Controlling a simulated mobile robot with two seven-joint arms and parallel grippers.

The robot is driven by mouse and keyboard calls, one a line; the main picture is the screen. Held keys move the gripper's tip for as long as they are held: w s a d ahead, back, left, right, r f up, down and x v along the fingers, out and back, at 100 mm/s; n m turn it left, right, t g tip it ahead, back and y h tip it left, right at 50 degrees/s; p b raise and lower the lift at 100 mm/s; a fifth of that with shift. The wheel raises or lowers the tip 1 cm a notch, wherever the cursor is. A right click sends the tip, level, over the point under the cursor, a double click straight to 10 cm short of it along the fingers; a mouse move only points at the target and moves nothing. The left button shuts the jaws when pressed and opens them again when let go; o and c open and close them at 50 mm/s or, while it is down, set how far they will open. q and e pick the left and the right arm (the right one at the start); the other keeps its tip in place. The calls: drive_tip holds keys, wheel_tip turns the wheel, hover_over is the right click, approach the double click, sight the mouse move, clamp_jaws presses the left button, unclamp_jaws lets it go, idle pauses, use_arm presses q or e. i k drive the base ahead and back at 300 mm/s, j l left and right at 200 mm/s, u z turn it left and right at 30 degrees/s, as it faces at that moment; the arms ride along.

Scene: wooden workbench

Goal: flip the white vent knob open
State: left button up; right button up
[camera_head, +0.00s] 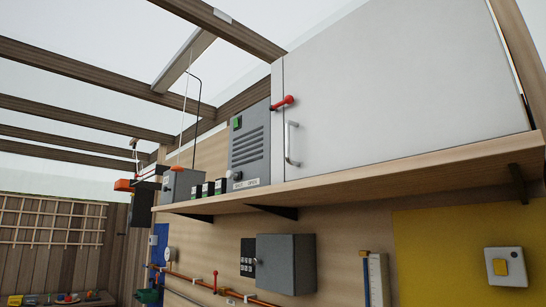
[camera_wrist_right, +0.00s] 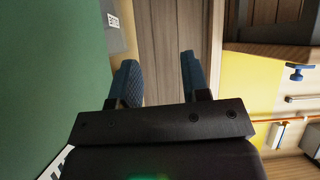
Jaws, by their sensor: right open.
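How the knob is turned is too small to tell. My right gripper (camera_wrist_right: 158,78) shows in the right wrist view with its two blue fingers apart and nothing between them. Neither gripper shows in the head view, and I cannot make out the knob in the wrist view.
The wooden shelf (camera_head: 350,180) also holds a white cabinet (camera_head: 400,90), and a red lever (camera_head: 283,103) sticks out at its left edge. Small black boxes (camera_head: 208,188) stand left of the louvred box. A grey box (camera_head: 287,263) hangs below. A green surface (camera_wrist_right: 50,75) fills the wrist view's left.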

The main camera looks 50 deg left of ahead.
sight(230, 174)
drive_tip(key=j+u, duration=0.25)
drive_tip(key=u, duration=0.25)
drive_tip(key=j+u, duration=0.25)
drive_tip(key=u, duration=0.2)
drive_tip(key=i+j+u, duration=0.1)
drive_tip(key=u, duration=0.4)
drive_tip(key=i+j+u, duration=0.4)
